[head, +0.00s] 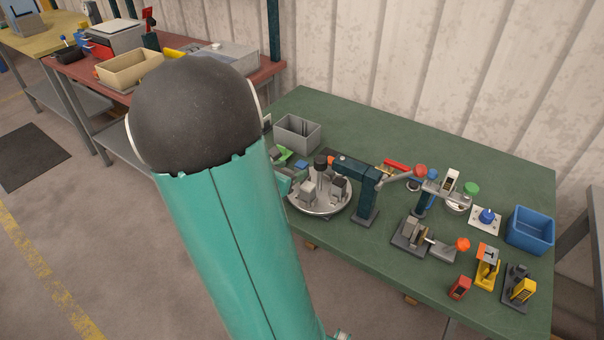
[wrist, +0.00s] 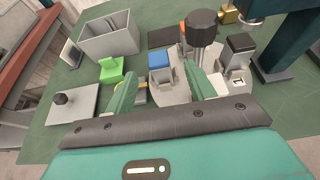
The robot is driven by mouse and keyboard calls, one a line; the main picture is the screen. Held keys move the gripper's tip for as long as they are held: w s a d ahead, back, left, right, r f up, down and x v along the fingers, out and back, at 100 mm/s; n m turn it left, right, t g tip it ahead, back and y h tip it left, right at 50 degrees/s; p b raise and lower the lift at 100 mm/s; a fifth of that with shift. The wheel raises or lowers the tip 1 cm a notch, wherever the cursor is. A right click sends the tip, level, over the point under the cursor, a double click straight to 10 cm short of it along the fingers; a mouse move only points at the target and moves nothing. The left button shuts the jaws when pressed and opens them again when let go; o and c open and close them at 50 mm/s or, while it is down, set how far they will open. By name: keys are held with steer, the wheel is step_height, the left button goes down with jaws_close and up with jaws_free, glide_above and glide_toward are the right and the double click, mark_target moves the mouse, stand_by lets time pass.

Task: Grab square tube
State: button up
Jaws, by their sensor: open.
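My gripper (wrist: 160,75) is open, its two green fingers spread over the left side of a round grey turntable (wrist: 178,92). Grey, partly blue-topped blocks (wrist: 160,76) show between and beyond the fingers. No piece is plainly a square tube; a grey block with a dark square top (wrist: 239,50) stands on the turntable to the right of the fingers. In the head view the turntable (head: 318,207) carries grey blocks and a dark-capped post (head: 320,164). My arm hides most of my gripper there. I cannot tell whether the fingers touch anything.
A grey open bin (wrist: 108,38) and a green bracket (wrist: 112,70) lie to the left, near a grey plate with a black knob (wrist: 62,99). A dark blue press arm (head: 365,190) stands beside the turntable. A blue bin (head: 530,232) and several fixtures fill the right side.

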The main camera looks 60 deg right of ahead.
mark_target(300, 165)
steer(key=x, duration=0.5)
steer(key=shift+w+d+f, duration=0.1)
steer(key=shift+w+d, duration=0.05)
steer(key=c, duration=1.1)
